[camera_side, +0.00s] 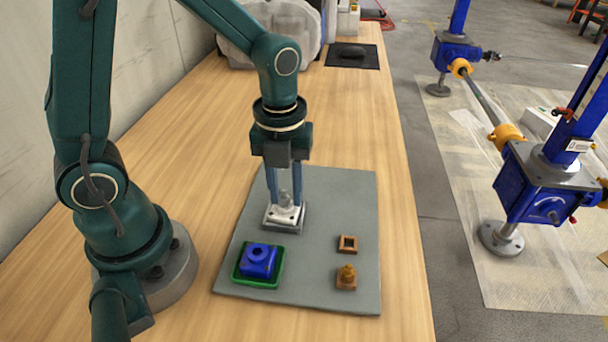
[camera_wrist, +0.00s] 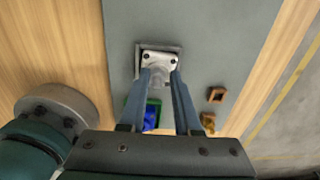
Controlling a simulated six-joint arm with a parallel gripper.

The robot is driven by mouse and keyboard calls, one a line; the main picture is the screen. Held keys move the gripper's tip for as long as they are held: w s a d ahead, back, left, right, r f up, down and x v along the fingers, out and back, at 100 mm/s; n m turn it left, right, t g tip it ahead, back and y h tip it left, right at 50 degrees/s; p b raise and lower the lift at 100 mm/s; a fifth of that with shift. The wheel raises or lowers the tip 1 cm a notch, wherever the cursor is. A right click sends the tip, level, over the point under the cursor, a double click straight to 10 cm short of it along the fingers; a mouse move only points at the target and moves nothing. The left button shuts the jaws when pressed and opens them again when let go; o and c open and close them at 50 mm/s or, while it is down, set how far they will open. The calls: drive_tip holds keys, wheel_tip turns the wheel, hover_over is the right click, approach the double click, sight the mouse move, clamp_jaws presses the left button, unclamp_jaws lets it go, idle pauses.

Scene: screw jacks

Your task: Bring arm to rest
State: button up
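My gripper (camera_side: 284,197) points straight down over the grey mat, its two blue-grey fingers apart on either side of a light grey metal part. The metal part (camera_side: 286,214) has a square flange with dark holes and an upright post, and sits on a dark grey square tray (camera_side: 304,222). In the wrist view the flange (camera_wrist: 160,58) shows beyond the fingertips (camera_wrist: 161,74), with the post between them. I see no clear contact between the fingers and the post.
A blue block (camera_side: 257,261) with a round hole sits in a green tray (camera_side: 240,277) at front left. A brown square ring (camera_side: 348,244) and a brown block with a brass piece (camera_side: 346,277) stand at right on the mat (camera_side: 345,195). A dark pad (camera_side: 352,56) lies at the back.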

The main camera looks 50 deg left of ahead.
wheel_tip(320, 180, up, 4)
drive_tip(key=shift+r, duration=0.25)
drive_tip(key=s+r+n+t, duration=0.2)
drive_tip(key=s+r+n, duration=0.1)
drive_tip(key=n, duration=1)
drive_tip(key=s+r+n+t, duration=0.3)
drive_tip(key=s+n, duration=0.1)
drive_tip(key=n, duration=1)
drive_tip(key=shift+a+r, duration=0.15)
drive_tip(key=shift+r, duration=0.05)
